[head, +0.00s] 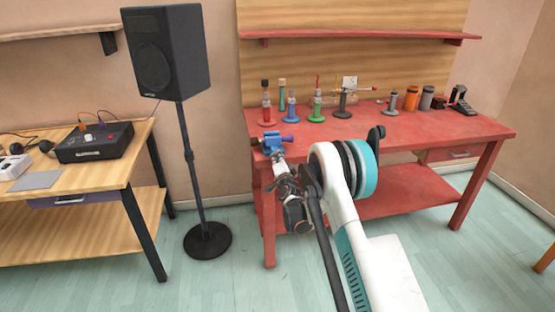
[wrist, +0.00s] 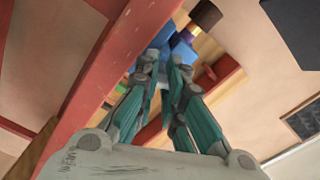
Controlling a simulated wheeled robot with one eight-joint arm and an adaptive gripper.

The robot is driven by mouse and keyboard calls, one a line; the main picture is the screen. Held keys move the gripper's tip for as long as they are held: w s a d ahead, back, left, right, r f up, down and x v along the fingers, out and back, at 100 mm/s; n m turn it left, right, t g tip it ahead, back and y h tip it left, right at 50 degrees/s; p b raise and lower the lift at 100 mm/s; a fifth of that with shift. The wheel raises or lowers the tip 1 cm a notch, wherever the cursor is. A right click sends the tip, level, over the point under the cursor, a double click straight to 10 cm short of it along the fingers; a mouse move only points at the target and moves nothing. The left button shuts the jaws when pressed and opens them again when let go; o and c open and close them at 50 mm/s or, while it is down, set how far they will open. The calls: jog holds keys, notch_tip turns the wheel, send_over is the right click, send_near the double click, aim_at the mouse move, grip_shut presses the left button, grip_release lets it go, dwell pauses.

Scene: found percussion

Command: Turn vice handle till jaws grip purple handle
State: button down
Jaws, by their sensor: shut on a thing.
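The blue vice (head: 272,144) sits at the front left edge of the red bench. A purple handle (head: 288,138) shows at its right side, and a dark brown end (head: 256,141) sticks out at its left. My gripper (head: 277,158) reaches up to the front of the vice from below. In the wrist view, my gripper (wrist: 163,66) has its fingertips close together against the blue vice (wrist: 184,50), shut on the vice handle, which they mostly hide. I cannot tell whether the vice jaws touch the purple handle.
The red bench (head: 420,125) carries several bottles and tools behind the vice, including a green-based one (head: 317,112) and an orange jar (head: 410,98). A black speaker on a stand (head: 190,150) and a wooden table (head: 90,190) are at left.

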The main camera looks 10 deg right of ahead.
jog(key=shift+f+m, duration=0.1)
jog(key=shift+m, duration=0.6)
jog(key=c, duration=0.9)
grip_release()
jog(key=shift+s, duration=0.1)
jog(key=s, duration=1.2)
